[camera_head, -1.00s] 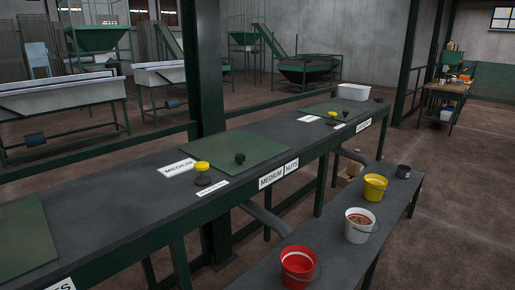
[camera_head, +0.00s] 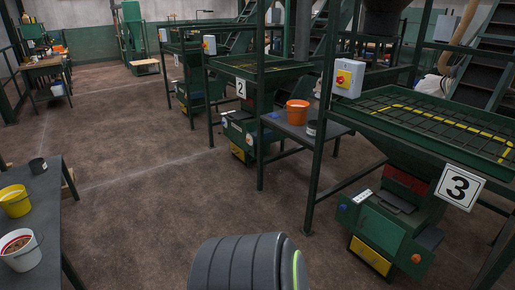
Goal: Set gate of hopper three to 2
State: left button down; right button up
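Hopper three (camera_head: 425,125) stands at the right on a green frame, with a grid top and a white plate (camera_head: 459,187) reading 3. A green machine (camera_head: 385,225) with yellow and red parts sits below it. I cannot make out the gate or its setting. A grey switch box (camera_head: 348,78) with a red and yellow knob is on the frame's left post. A dark rounded part of my own arm shows at the bottom centre. Neither of my grippers is in view.
Hopper two (camera_head: 262,72), with plate 2 (camera_head: 241,88), stands further back. A bench at the left holds a yellow bucket (camera_head: 14,201) and white bucket (camera_head: 20,250). The brown floor between is clear.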

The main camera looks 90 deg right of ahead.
aim_at(400, 203)
jog(key=k+z, duration=0.1)
jog(key=z, duration=2.2)
jog(key=j+z, duration=0.15)
jog(key=z, duration=0.25)
jog(key=j+z, duration=0.1)
jog(key=z, duration=0.35)
jog(key=j+z, duration=0.1)
jog(key=z, duration=0.3)
jog(key=j+z, duration=0.1)
jog(key=z, duration=0.35)
jog(key=i+l, duration=0.1)
jog(key=i, duration=0.2)
jog(key=i+l, duration=0.1)
jog(key=i, duration=0.25)
